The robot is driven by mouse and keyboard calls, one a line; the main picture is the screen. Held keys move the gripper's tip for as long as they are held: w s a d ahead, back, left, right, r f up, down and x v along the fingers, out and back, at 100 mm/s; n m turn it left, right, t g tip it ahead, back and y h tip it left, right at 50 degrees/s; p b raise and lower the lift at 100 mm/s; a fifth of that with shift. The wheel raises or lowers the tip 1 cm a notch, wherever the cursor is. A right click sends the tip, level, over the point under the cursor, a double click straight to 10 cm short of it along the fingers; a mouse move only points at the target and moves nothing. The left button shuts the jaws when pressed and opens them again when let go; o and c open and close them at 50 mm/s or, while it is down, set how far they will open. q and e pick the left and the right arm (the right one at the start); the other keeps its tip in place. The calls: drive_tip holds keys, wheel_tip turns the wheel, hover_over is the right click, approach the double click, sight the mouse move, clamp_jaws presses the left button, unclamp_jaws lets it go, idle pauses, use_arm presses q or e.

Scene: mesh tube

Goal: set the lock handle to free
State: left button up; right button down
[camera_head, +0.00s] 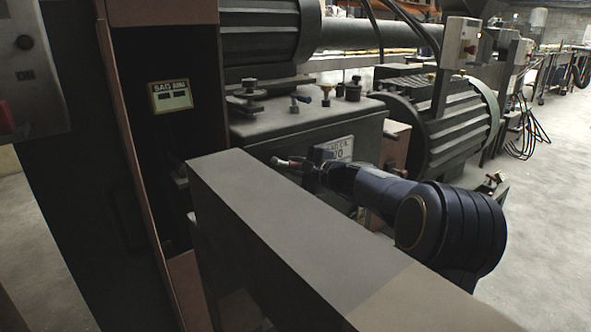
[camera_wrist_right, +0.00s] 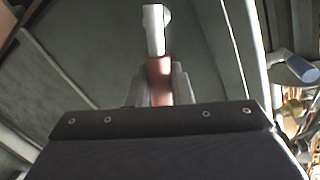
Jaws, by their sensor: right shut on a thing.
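The lock handle (camera_head: 281,161) sticks out on the near side of the dark machine housing. It has a pale end and a red-brown section, and shows larger in the right wrist view (camera_wrist_right: 158,72). My right gripper (camera_head: 306,167) reaches in from the right and is shut on the handle. In the right wrist view its two grey fingers (camera_wrist_right: 158,92) stand on either side of the red-brown section, with the pale end beyond them. The handle's base is hidden, so its setting cannot be told. My left gripper is not in view.
A large dark beam (camera_head: 290,225) crosses the foreground just in front of my right arm. A small blue-tipped lever (camera_head: 300,103) and several knobs sit on the housing top. A ribbed motor (camera_head: 455,130) stands behind. Free floor (camera_head: 545,220) lies at right.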

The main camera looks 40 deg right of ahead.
drive_tip(key=c, duration=1.3)
unclamp_jaws()
drive_tip(key=shift+c, duration=0.2)
drive_tip(key=s+r+p, duration=0.1)
drive_tip(key=s, duration=0.6)
drive_tip(key=shift+s+r, duration=0.2)
drive_tip(key=shift+s, duration=0.2)
drive_tip(key=shift+a, duration=0.1)
